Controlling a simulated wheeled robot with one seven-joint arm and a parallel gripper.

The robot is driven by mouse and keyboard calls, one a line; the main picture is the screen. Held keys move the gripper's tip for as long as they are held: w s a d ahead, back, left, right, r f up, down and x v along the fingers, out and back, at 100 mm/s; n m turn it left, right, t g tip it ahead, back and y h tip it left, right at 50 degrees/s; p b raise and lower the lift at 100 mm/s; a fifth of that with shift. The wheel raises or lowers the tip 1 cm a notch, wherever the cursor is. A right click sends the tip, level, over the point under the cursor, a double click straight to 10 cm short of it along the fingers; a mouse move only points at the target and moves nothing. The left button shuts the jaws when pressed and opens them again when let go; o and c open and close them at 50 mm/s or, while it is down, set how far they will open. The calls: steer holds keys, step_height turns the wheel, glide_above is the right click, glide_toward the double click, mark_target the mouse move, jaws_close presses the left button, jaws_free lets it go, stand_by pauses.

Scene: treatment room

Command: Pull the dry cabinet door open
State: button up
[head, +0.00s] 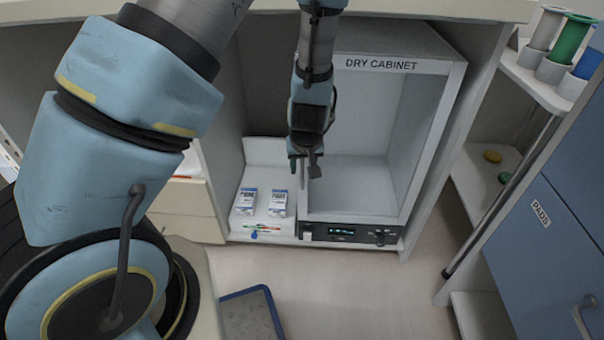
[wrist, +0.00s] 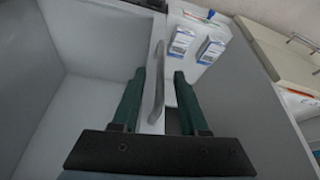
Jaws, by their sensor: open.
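The dry cabinet (head: 381,64) stands under the counter, with its name on the top of the front frame and a control panel (head: 345,234) along the bottom. Its pale interior shows through the front; I cannot tell if a clear pane covers it. The door looks shut. The grey bar handle (wrist: 158,90) is upright at the cabinet's left front edge. My gripper (head: 304,168) is at that edge, pointing down in the head view. In the wrist view its two green fingers (wrist: 160,80) are open, one on each side of the handle, with visible gaps.
Left of the cabinet, a white shelf (head: 262,208) holds two small boxes (head: 247,200) and pens. A blue cabinet (head: 545,235) with a rail stands at right. A blue-edged tray or mat (head: 250,315) is low in front.

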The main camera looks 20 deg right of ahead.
steer(key=shift+x, duration=0.8)
steer(key=shift+c, duration=0.2)
jaws_close()
stand_by(0.8)
